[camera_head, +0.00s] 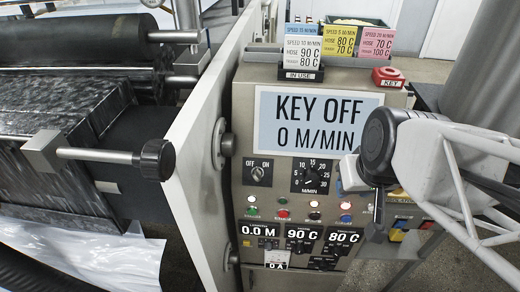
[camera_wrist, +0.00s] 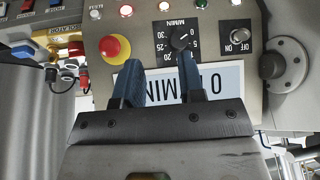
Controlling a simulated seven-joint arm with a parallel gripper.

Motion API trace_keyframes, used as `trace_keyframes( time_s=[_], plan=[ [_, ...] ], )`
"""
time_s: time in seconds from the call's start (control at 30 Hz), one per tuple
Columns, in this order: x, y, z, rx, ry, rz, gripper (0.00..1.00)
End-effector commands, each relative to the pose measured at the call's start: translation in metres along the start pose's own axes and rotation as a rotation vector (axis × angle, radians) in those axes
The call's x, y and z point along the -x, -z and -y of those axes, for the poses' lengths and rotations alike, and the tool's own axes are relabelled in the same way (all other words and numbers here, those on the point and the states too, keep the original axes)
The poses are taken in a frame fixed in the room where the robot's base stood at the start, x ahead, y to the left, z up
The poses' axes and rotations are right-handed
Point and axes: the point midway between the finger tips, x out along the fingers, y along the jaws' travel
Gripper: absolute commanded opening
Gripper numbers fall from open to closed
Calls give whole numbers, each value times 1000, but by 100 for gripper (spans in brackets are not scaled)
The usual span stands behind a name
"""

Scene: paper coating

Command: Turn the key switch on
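The OFF/ON key switch (camera_head: 257,173) is a small round switch on the grey control panel, below the display, left of the M/MIN dial. It also shows upside down in the wrist view (camera_wrist: 239,36), right of my fingers and clear of them. I see no key standing in it. A red holder labelled KEY (camera_head: 388,77) sits on top of the panel at the right; whether a key is in it is too small to tell. The display (camera_head: 308,121) reads KEY OFF, 0 M/MIN. My gripper (camera_wrist: 160,70) is open and empty, its two blue fingers apart in front of the display.
The M/MIN dial (camera_head: 316,176) is right of the switch. A red stop button on yellow (camera_wrist: 114,48) is left of my fingers. Speed cards (camera_head: 302,53) stand on the panel top. Rollers (camera_head: 85,45) lie beyond the white side plate (camera_head: 205,150). My arm covers the panel's right side.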

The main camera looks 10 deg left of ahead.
Motion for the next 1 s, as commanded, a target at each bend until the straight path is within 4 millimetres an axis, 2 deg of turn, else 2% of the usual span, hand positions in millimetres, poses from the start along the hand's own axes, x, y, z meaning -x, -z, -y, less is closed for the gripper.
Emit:
trace_keyframes(
  time_s=[0.2,0.5,0.73,1.0],
  plan=[
    [-28,25,41,129,76,-142,36],
    [-58,51,91,264,119,-342,36],
    [-77,63,124,347,102,-482,36],
    [-96,66,154,428,25,-622,36]
  ],
)
